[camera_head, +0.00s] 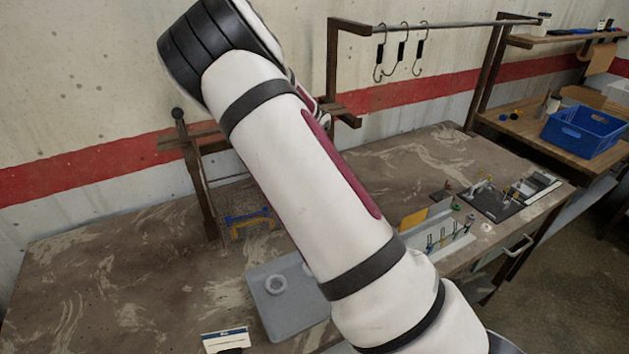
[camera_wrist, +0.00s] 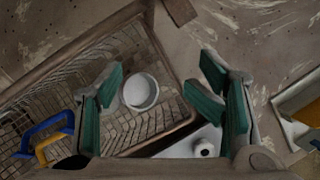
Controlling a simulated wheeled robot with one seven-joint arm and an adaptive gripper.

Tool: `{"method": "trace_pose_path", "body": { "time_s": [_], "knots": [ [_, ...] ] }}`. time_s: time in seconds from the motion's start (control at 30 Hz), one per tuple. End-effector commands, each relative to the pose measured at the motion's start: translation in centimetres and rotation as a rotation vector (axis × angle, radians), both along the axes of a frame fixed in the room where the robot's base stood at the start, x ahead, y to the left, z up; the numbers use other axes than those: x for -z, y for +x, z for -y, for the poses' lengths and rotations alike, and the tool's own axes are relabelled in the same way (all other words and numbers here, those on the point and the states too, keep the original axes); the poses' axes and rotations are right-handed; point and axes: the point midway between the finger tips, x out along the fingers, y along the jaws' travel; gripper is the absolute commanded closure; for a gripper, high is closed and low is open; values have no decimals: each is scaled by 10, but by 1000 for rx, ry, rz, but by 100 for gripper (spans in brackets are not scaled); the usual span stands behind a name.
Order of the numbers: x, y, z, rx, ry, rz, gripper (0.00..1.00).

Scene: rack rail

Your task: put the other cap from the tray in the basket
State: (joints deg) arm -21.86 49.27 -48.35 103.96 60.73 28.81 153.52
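In the wrist view, my gripper (camera_wrist: 165,95) is open, its green-padded fingers wide apart. It is over the right part of a wire mesh basket (camera_wrist: 172,118). A white round cap (camera_wrist: 140,92), hollow side up, shows against the mesh between the fingers, nearer the left one and apart from the right one. I cannot tell its exact height. A grey tray (camera_wrist: 180,150) lies beyond the basket's lower edge, with a small white round piece with a dark centre (camera_wrist: 204,149). My arm hides my gripper there.
Blue and yellow handled pieces (camera_wrist: 45,140) lie in the basket's left part. A rack with hooks (camera_head: 402,50) stands at the back. A white holder with small tools (camera_head: 440,240) is right of my arm. A blue crate (camera_head: 583,132) sits on the far bench.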

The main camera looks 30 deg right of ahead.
Motion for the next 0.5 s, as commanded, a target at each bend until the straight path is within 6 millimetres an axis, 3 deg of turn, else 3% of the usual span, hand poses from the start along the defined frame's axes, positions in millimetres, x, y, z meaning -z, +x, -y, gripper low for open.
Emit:
{"method": "trace_pose_path", "body": {
  "time_s": [0.27,0.5],
  "knots": [
    [-30,-7,-7,-2,-1,5,39],
    [-29,-56,-38,-2,2,0,39]
  ]
}}
